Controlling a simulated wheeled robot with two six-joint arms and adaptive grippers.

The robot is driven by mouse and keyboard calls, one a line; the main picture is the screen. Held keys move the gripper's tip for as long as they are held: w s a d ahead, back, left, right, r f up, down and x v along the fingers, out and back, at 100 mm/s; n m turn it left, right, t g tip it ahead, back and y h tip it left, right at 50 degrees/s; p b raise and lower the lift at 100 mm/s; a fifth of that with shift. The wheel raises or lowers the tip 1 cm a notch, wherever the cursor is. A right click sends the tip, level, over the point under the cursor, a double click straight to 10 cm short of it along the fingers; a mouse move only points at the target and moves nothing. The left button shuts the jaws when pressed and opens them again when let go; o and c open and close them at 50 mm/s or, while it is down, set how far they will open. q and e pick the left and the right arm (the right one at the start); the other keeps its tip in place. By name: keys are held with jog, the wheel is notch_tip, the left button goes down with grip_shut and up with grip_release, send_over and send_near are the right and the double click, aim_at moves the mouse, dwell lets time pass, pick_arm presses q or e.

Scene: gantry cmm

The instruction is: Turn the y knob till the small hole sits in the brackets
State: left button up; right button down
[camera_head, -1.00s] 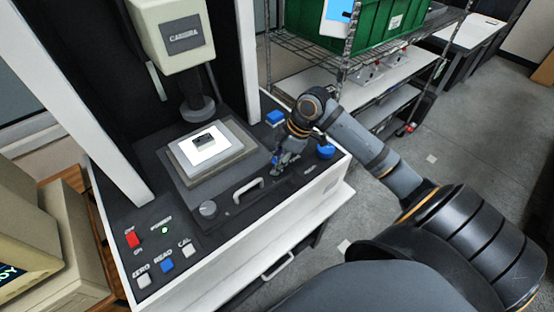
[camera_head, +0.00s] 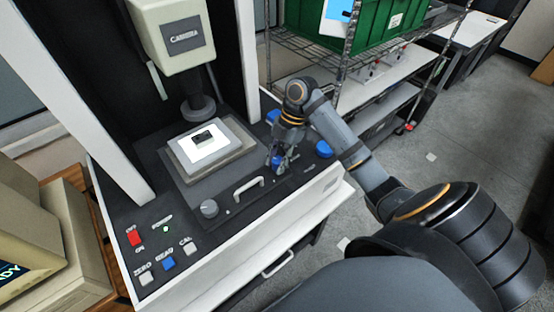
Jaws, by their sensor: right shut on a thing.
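My right gripper (camera_head: 281,167) reaches down onto the front right part of the dark machine deck and is shut on a small blue knob (camera_head: 277,161). The fingers partly hide this knob, and I cannot read a label on it. Another blue knob (camera_head: 323,149) stands at the deck's right edge, and a blue part (camera_head: 273,116) shows behind my wrist. A lit white plate (camera_head: 207,143) on the stage carries a small dark part (camera_head: 203,137). The small hole and the brackets are too small to make out. My left gripper is out of view.
The CMM head (camera_head: 180,40) hangs over the stage between white columns. A grey knob (camera_head: 209,208), a handle (camera_head: 249,189) and several buttons, including a red switch (camera_head: 134,237), sit along the deck front. A wire shelf with a green crate (camera_head: 385,25) stands behind right.

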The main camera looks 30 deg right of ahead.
dwell(0.5)
jog(key=c, duration=1)
grip_release()
jog(key=shift+d+r, duration=0.2)
jog(key=shift+r, duration=0.15)
jog(key=d, duration=0.4)
jog(key=w+d, duration=0.1)
jog(key=d, duration=0.3)
jog(key=w+d, duration=0.1)
jog(key=d, duration=0.3)
jog(key=shift+w+r, duration=0.1)
jog(key=shift+r, duration=0.1)
